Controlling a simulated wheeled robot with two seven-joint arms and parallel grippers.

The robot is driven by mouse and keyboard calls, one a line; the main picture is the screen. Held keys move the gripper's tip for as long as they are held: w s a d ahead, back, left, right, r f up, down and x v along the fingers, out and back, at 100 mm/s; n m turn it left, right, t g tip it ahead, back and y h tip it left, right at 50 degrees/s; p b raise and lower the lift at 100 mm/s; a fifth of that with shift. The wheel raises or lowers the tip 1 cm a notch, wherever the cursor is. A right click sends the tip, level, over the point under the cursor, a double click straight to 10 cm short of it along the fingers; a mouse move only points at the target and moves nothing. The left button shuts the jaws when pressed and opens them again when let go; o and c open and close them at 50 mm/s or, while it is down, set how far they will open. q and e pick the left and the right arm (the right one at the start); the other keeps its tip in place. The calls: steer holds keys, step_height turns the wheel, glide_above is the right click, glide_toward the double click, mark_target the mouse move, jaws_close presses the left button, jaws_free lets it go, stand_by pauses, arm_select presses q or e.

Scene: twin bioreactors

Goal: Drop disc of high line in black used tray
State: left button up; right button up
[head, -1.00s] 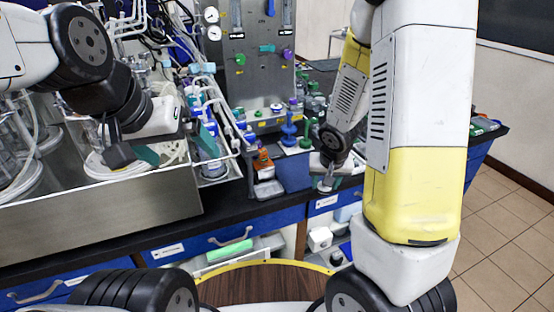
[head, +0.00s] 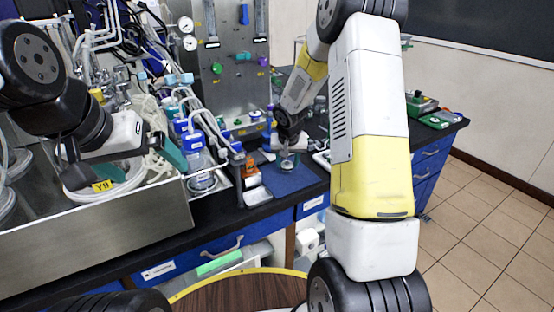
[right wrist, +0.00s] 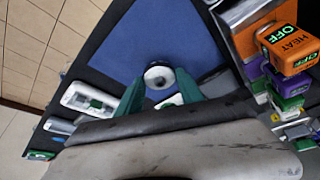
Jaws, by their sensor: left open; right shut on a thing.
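A small round white disc (right wrist: 158,76) with a darker centre sits between the teal fingertips of my right gripper (right wrist: 160,88) in the right wrist view. In the head view my right gripper (head: 288,150) is shut on this disc above or at the blue mat (head: 298,182); the height is hard to tell. My left gripper (head: 124,165) is open and empty over the steel basin.
The right wrist view shows an orange HEAT OFF block (right wrist: 290,48) with purple and green ones. Blue-capped vessels and tubing (head: 194,145) are left. The steel basin wall (head: 110,235) fronts the bench. The blue mat is largely bare.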

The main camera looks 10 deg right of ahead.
mark_target(287, 164)
steer(key=shift+w+f, duration=0.15)
steer(key=shift+w, duration=0.4)
steer(key=shift+f, duration=1.65)
steer(key=shift+f, duration=0.1)
steer(key=o, duration=1.3)
